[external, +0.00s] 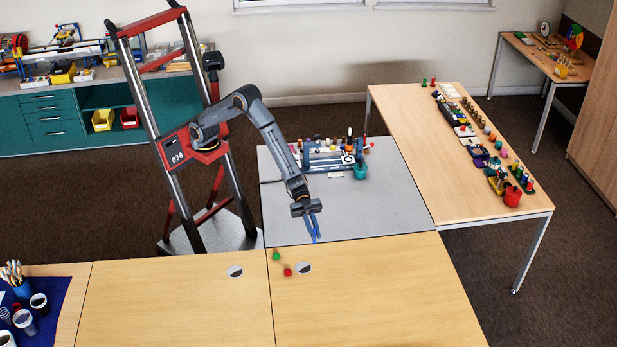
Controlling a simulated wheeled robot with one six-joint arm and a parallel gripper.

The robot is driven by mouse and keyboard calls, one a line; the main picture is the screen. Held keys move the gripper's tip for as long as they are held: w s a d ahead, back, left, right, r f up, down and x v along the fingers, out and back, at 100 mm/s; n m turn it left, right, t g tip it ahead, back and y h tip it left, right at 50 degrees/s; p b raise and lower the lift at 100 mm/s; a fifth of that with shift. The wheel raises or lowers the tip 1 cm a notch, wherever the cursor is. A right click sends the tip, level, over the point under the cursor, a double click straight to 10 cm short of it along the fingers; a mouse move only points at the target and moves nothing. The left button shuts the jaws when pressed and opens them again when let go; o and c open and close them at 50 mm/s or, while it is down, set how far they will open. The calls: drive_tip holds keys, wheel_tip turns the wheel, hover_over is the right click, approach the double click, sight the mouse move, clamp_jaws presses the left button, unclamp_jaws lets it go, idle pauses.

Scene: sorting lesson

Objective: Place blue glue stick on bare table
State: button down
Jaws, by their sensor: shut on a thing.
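My gripper (311,213) is above the front part of the grey tabletop (370,213), close to its seam with the wooden tables. It is shut on a narrow blue object, the blue glue stick (316,232), which points down from the jaws and looks slightly tilted. The glue stick is small here, and I cannot tell whether its lower end touches the table. The grey surface to the right of the gripper is bare.
A rack with several small items (327,158) and a teal pot (360,171) stand at the back of the grey table. A green piece (276,256) and a red piece (287,271) are on the wooden table (380,290) in front, near a round dark-and-white spot (304,268).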

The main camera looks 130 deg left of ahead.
wheel_tip(320, 180, down, 12)
drive_tip(key=shift+r+p, duration=0.2)
drive_tip(key=shift+p, duration=0.4)
drive_tip(key=shift+f, duration=0.1)
drive_tip(key=shift+f, duration=0.15)
drive_tip(key=c, duration=1.8)
unclamp_jaws()
